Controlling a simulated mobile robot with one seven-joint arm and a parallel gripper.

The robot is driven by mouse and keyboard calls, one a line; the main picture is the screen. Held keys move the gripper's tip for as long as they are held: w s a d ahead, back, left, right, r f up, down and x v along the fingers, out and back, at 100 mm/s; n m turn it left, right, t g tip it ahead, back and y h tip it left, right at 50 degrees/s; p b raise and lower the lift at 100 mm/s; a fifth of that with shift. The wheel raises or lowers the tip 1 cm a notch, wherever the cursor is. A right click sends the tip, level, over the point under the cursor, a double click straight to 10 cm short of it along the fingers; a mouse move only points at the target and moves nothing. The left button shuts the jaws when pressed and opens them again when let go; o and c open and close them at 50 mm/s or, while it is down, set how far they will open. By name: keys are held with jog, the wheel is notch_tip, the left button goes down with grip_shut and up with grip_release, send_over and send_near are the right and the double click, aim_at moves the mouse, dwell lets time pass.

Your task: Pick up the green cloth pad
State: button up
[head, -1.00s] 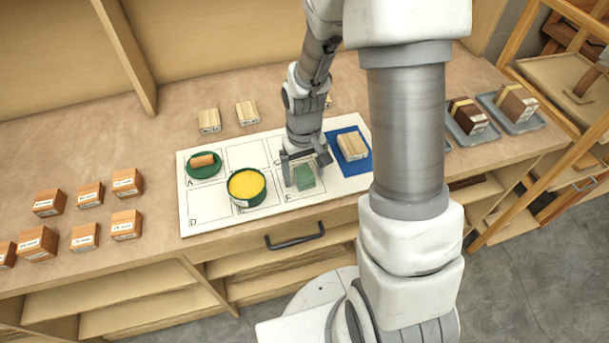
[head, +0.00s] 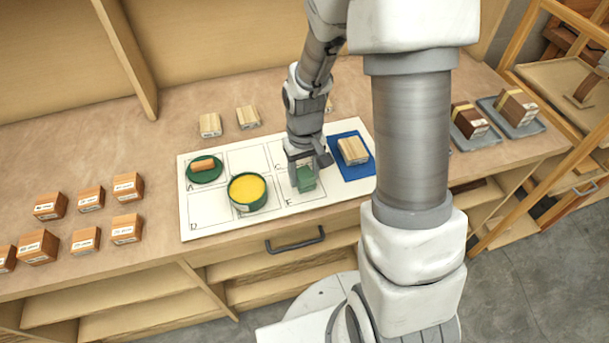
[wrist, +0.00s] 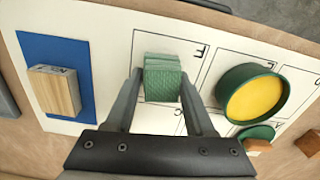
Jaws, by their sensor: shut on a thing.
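In the wrist view the pad (wrist: 162,78) sits between my two fingers. My gripper (head: 304,172) points down at the board and is shut on the pad. Whether the pad still touches the board cannot be told.
A green tin of yellow filling (head: 248,190) stands just left of the pad. A wooden block (head: 352,150) lies on a blue sheet (head: 341,138) to the right. A green disc (head: 205,176) bears a brown-orange piece. Several labelled blocks stand on the bench at left.

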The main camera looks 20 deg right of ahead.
aim_at(306, 174)
jog(key=r, duration=0.3)
jog(key=shift+s+r, duration=0.35)
jog(key=shift+s, duration=0.05)
jog(key=s+r, duration=0.6)
jog(key=s, duration=0.4)
jog(key=shift+s+d+r+p, duration=0.15)
jog(key=shift+s+d+p, duration=0.2)
jog(key=shift+s+p, duration=0.05)
jog(key=o, duration=0.6)
jog(key=c, duration=0.5)
